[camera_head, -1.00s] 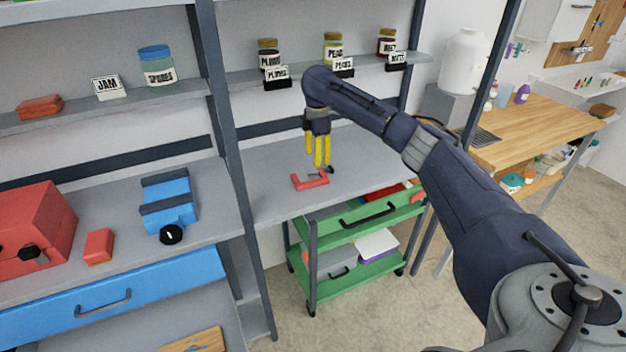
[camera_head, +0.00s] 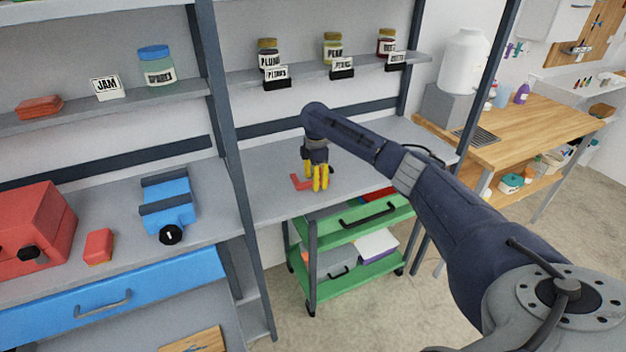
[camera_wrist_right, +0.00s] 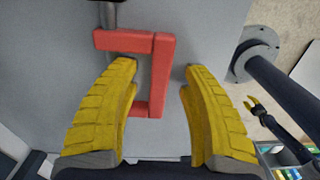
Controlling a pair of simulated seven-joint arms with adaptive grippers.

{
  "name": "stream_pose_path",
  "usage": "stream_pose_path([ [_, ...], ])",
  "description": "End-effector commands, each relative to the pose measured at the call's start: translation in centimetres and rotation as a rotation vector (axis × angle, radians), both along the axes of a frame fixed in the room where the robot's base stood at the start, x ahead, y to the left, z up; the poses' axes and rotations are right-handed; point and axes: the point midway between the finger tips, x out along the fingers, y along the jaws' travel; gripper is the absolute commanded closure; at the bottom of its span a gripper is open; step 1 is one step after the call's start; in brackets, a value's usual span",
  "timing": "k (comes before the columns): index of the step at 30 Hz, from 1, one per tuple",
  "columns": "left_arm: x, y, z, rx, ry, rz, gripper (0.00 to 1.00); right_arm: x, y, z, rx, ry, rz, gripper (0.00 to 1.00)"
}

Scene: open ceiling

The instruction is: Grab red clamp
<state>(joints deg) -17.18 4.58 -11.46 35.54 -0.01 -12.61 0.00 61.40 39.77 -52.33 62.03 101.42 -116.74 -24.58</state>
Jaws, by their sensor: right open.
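The red clamp (camera_head: 299,182) lies on the grey shelf of the rack, partly hidden behind my right gripper in the head view. In the right wrist view the clamp (camera_wrist_right: 160,75) shows as a red C-shaped frame with a grey screw end at the top left. My right gripper (camera_head: 317,184) has yellow fingers pointing down at the clamp.
A dark rack post (camera_head: 228,135) stands left of the clamp's shelf. A green cart (camera_head: 350,240) is below the shelf. Jars and label stands, such as the plum jar (camera_head: 269,58), line the shelf above. A blue vise-like object (camera_head: 168,207) sits on the left shelf.

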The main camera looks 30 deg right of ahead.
Motion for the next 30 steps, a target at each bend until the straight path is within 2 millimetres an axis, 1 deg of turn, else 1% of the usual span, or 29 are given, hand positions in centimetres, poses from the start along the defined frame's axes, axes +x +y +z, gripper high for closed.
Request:
stream_pose_path([
  [3, -0.01, -0.01, 0.0, 0.0, 0.0, 0.0, 0.66, -0.01, -0.02, -0.66, -0.001, 0.0, -0.001, 0.55],
  [12, -0.01, -0.01, 0.0, 0.0, 0.0, 0.0, 0.66, -0.01, -0.01, -0.75, -0.001, 0.0, 0.0, 0.54],
  [24, -0.03, -0.01, 0.0, 0.0, 0.0, 0.0, 0.66, -0.01, -0.01, -0.73, 0.0, 0.0, 0.0, 1.0],
  [30, -0.03, -0.01, 0.0, 0.0, 0.0, 0.0, 0.66, -0.01, -0.01, -0.73, 0.0, 0.0, 0.0, 1.0],
])
